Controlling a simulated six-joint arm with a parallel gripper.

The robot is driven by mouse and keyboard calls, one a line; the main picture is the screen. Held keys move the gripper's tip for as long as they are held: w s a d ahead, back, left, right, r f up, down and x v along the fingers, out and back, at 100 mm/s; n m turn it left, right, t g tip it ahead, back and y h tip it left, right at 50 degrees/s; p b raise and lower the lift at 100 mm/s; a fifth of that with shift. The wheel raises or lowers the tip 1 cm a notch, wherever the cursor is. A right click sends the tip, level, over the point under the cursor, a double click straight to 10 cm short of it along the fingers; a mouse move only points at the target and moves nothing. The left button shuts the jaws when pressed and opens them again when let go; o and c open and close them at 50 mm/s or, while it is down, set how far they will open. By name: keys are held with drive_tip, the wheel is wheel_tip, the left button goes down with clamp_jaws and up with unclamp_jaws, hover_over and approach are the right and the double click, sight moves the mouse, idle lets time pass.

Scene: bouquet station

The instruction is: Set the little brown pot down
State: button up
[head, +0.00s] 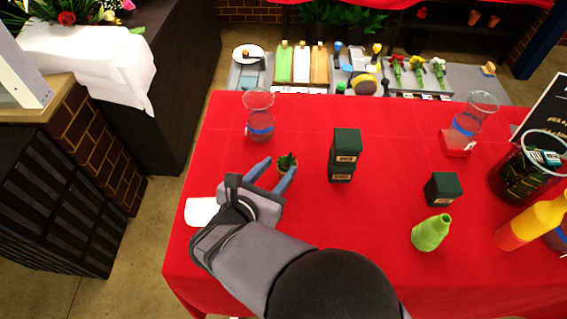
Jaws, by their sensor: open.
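The little brown pot (284,171) holds a small green plant and stands upright on the red table, as far as I can see. My gripper (280,164) reaches in from the front of the table. Its two blue-grey fingers are open, one on each side of the pot. The lower part of the pot is partly hidden by the right finger, and I cannot tell whether the fingers touch it.
Stacked dark green boxes (345,155) stand right of the pot. A glass vase with a blue band (259,115) stands behind it. A white item (201,211) lies left of my gripper. Red cloth (300,110) is clear behind.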

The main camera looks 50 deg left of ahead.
drive_tip(key=shift+b+v, duration=0.5)
drive_tip(key=shift+v, duration=2.25)
drive_tip(key=w+d+r+m+g+h+p, duration=0.1)
drive_tip(key=w+d+m+h+p, duration=0.1)
drive_tip(key=w+d+m+h, duration=0.65)
drive_tip(key=w+d+m+g, duration=0.1)
drive_tip(key=w+d+m, duration=0.2)
drive_tip(key=d, duration=0.4)
drive_tip(key=w+d+m+g+h+p, duration=0.1)
drive_tip(key=w+d+m+g, duration=0.1)
drive_tip(key=w+d+m, duration=0.2)
drive_tip(key=w+d+r+m+g+h, duration=0.1)
drive_tip(key=w+d+m, duration=0.3)
drive_tip(key=d, duration=0.6)
drive_tip(key=shift+d+m+g+p, duration=0.3)
drive_tip(key=shift+m+p, duration=0.1)
drive_tip(key=shift+m, duration=0.05)
drive_tip(key=s+d+f+m+g+y+b, duration=0.2)
drive_tip(key=s+d+f+m+g, duration=0.1)
drive_tip(key=d+m, duration=0.5)
drive_tip(key=s+d+f+m+g+y+b, duration=0.1)
drive_tip(key=s+d+f+m+g+y, duration=0.2)
drive_tip(key=d+f+m, duration=0.4)
drive_tip(key=s+d+m+g, duration=0.1)
drive_tip(key=s+m, duration=0.1)
drive_tip(key=m, duration=0.3)
drive_tip(key=shift+s+f+b, duration=0.25)
drive_tip(key=shift+b, duration=0.15)
